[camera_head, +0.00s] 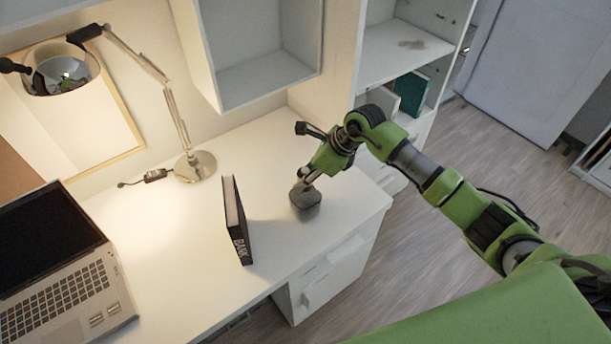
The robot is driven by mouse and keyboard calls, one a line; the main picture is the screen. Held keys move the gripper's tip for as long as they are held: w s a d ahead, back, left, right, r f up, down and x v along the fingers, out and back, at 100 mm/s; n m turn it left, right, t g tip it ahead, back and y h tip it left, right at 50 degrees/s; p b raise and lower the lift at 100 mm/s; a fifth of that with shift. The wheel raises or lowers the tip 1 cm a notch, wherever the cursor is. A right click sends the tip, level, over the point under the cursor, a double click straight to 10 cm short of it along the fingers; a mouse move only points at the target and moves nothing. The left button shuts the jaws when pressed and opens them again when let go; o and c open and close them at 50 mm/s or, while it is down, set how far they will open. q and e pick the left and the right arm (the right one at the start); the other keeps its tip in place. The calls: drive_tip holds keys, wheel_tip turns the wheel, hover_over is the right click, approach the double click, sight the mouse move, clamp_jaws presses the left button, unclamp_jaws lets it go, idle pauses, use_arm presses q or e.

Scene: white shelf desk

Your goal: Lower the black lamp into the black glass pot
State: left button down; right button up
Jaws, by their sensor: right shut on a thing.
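A small dark grey, rounded object (307,204) is at the right part of the white desk. My right gripper (302,187) reaches down to its top and is shut on it. I cannot tell whether this object is the black glass pot or the black lamp, or whether it touches the desk. No second dark pot-like thing can be made out. A metal desk lamp (171,100) with a jointed arm and a round shade stands at the back left, apart from the gripper. My left gripper is not in view.
A black book (236,222) stands upright on the desk (175,262), left of the dark object. An open laptop (62,275) is at the far left. A white shelf (265,72) rises behind. The desk's right edge is close to the gripper.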

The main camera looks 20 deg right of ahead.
sight(306, 193)
drive_tip(key=shift+f, duration=0.15)
drive_tip(key=shift+f+b, duration=2.9)
drive_tip(key=shift+f, duration=0.35)
drive_tip(key=shift+s, duration=0.15)
drive_tip(key=shift+s+f, duration=0.1)
drive_tip(key=shift+f, duration=0.1)
drive_tip(key=o, duration=1.3)
drive_tip(key=shift+f, duration=0.1)
